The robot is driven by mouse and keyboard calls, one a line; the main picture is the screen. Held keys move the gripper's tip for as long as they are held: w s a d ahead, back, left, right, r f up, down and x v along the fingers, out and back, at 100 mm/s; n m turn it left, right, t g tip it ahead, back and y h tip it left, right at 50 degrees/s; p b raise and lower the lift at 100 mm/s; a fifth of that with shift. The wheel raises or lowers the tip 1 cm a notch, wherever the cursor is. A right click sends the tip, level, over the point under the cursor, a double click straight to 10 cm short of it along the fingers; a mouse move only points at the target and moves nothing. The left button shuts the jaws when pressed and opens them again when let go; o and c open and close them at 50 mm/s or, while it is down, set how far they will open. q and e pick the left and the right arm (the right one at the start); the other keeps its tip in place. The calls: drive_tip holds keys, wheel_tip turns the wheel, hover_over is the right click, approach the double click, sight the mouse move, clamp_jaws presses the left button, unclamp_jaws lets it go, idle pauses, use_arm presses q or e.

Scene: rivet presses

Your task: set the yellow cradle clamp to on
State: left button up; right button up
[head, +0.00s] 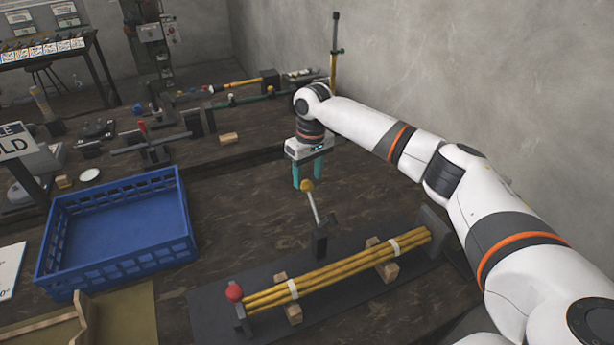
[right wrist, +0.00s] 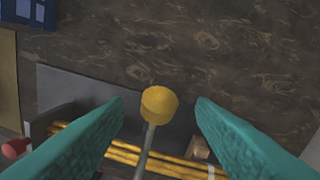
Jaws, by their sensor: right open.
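The yellow cradle clamp shows as a yellow knob (head: 307,186) on a grey metal lever rising from a dark post (head: 321,243) beside the cradle. The lever leans up and away toward my right gripper (head: 307,183). That gripper has teal fingers, points down and is open behind the knob in the head view. In the right wrist view the knob (right wrist: 160,105) sits in the gap between the two spread fingers, apart from both. A bundle of yellow rods (head: 335,272) lies in the cradle on wooden blocks. My left gripper is not in view.
A red knob (head: 234,291) stands at the left end of the rod bundle. A blue crate (head: 190,215) is to the left. Tools and clamps line the back of the bench. Bare wood lies between crate and cradle.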

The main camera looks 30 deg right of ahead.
drive_tip(key=shift+a+f, duration=0.15)
drive_tip(key=shift+f, duration=0.95)
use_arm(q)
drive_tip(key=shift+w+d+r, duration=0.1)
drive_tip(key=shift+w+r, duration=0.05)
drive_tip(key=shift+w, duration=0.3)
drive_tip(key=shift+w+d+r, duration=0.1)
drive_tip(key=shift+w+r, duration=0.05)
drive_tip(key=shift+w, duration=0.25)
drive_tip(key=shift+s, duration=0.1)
use_arm(e)
drive_tip(key=shift+c, duration=1.1)
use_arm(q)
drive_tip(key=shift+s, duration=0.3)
use_arm(e)
clamp_jaws()
